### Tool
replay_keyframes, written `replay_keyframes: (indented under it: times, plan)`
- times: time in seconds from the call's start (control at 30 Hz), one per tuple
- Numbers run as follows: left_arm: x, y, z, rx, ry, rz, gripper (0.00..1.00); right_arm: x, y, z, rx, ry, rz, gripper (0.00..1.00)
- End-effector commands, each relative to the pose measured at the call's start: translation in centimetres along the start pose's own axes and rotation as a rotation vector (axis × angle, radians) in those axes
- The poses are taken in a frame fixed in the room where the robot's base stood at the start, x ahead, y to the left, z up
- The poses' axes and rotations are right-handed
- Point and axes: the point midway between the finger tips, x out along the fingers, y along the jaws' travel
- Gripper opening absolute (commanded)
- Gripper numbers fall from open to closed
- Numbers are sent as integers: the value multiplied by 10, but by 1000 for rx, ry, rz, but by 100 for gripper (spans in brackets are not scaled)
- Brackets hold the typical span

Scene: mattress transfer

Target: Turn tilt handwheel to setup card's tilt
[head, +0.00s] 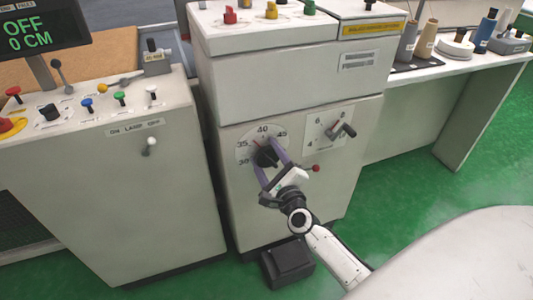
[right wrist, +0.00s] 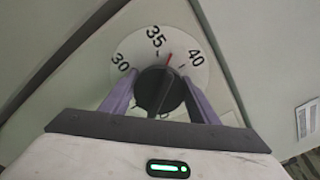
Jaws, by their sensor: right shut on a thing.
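The tilt handwheel is a round black knob (right wrist: 152,88) on a pale dial (head: 244,147) on the front of the grey cabinet. In the right wrist view the dial shows 30, 35 and 40, and a red pointer (right wrist: 168,58) stands between 35 and 40, about midway. My right gripper (head: 267,156) has its purple fingers on either side of the knob and is shut on it. In the right wrist view the fingers (right wrist: 158,98) flank the knob. My left gripper is out of view. I cannot make out a readable setup card.
A second, smaller dial with a crank (head: 343,130) and a red-tipped lever (head: 315,168) are close to the right of the handwheel. A control console (head: 130,160) with coloured levers and a screen stands left. A table with thread spools (head: 425,38) is at right. Green floor is open at right.

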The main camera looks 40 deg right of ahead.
Motion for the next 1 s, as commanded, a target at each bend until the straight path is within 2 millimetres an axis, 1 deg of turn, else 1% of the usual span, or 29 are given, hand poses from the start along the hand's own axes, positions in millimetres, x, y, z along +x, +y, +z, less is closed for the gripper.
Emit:
replay_keyframes:
  times: [0.43,0.8,1.0]
  plan:
    - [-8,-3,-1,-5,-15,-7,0,0,2,0,-424,2,2,32]
    - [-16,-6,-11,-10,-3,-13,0,-1,4,-1,-775,1,3,32]
    - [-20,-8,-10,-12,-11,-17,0,-1,5,-2,-965,1,3,32]
